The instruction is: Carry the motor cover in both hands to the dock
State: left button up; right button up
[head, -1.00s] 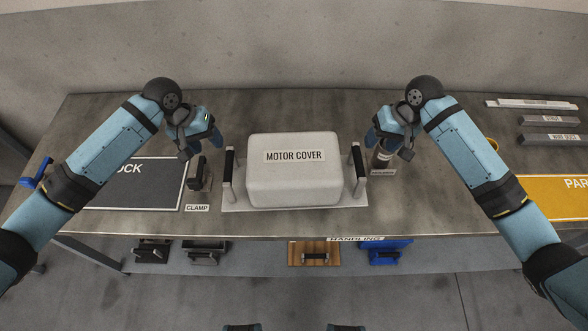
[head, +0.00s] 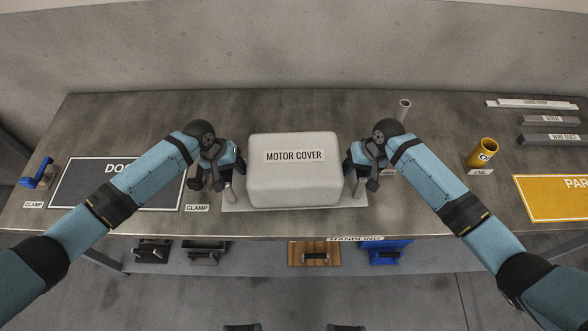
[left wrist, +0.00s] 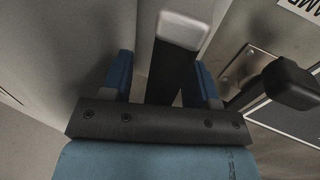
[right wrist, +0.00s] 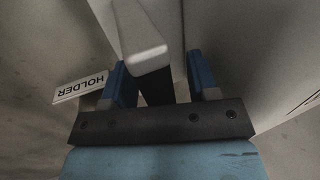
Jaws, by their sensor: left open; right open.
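The motor cover (head: 294,182), a pale grey box with a label, stands on its light base plate (head: 232,206) in the middle of the bench. Upright handles stand at both ends of the plate. My left gripper (head: 236,168) is at the left handle; in the left wrist view the open fingers have the dark handle bar (left wrist: 172,75) between them. My right gripper (head: 352,168) is at the right handle; in the right wrist view its open fingers have that handle (right wrist: 148,55) between them. The dock (head: 75,185) is a dark, white-edged mat at the left, partly hidden by my left arm.
A clamp with a black knob (left wrist: 290,85) stands close by my left gripper. A grey tube (head: 404,108) stands behind my right gripper, near a holder label (right wrist: 80,87). A yellow oil cup (head: 482,153) and yellow mat (head: 555,205) are at right.

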pick_arm(q)
grip_shut()
pick_arm(e)
grip_shut()
dwell(1.1)
pick_arm(q)
jog(key=shift+w+r, duration=0.15)
jog(key=shift+r, duration=0.1)
pick_arm(e)
jog(key=shift+w+r, duration=0.15)
jog(key=shift+r, duration=0.05)
